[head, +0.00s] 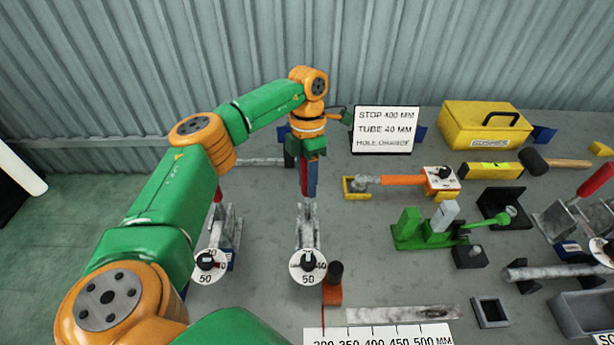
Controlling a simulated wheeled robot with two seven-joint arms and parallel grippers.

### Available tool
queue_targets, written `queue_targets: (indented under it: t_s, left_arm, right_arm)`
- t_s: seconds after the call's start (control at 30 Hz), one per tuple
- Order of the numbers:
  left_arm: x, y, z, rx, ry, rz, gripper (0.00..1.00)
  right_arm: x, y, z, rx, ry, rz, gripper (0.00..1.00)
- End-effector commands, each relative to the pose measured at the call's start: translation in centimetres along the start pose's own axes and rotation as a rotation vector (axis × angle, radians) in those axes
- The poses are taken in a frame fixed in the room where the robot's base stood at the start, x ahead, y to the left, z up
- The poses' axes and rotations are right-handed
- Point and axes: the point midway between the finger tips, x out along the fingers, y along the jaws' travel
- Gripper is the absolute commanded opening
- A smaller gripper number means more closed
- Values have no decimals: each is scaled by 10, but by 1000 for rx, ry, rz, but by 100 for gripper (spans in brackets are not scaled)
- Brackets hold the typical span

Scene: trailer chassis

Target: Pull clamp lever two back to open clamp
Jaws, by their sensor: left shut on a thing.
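My left gripper (309,160) points down over the middle clamp (308,228) and is shut on its upright red lever (304,178). A dark blue part shows close beside the red handle. The middle clamp has a round white dial (308,266) with a black knob at its near end. To the left stands a similar clamp (228,226) with its own dial (208,265); my arm partly hides its red lever (218,192). Another clamp with a red lever (596,179) stands at the right edge. My right gripper is not in view.
A white sign (385,130) stands just right of the left gripper. A yellow toolbox (485,125), mallet (552,161), orange-handled tool (403,180) and green fixture (425,232) occupy the right side. A ruler (380,335) lies in front. Corrugated wall stands behind.

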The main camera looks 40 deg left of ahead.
Motion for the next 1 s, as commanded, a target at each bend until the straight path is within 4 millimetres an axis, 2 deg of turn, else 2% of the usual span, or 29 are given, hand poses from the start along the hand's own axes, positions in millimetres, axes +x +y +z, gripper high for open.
queue_targets:
  t_s: [0.03,0.17,0.57,0.6,0.7,1.0]
  left_arm:
    - [-5,2,2,-3,2,-9,0]
    - [-4,6,3,-1,16,-41,0]
    - [-2,8,3,-2,21,-56,0]
    - [-2,8,3,-2,21,-56,41]
    - [-1,7,3,-2,22,-57,66]
    - [-2,7,2,-2,25,-58,66]
  right_arm:
    - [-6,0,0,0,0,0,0]
    - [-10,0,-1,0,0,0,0]
    - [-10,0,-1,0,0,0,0]
    - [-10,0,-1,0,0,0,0]
    - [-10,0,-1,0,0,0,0]
    - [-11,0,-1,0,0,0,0]
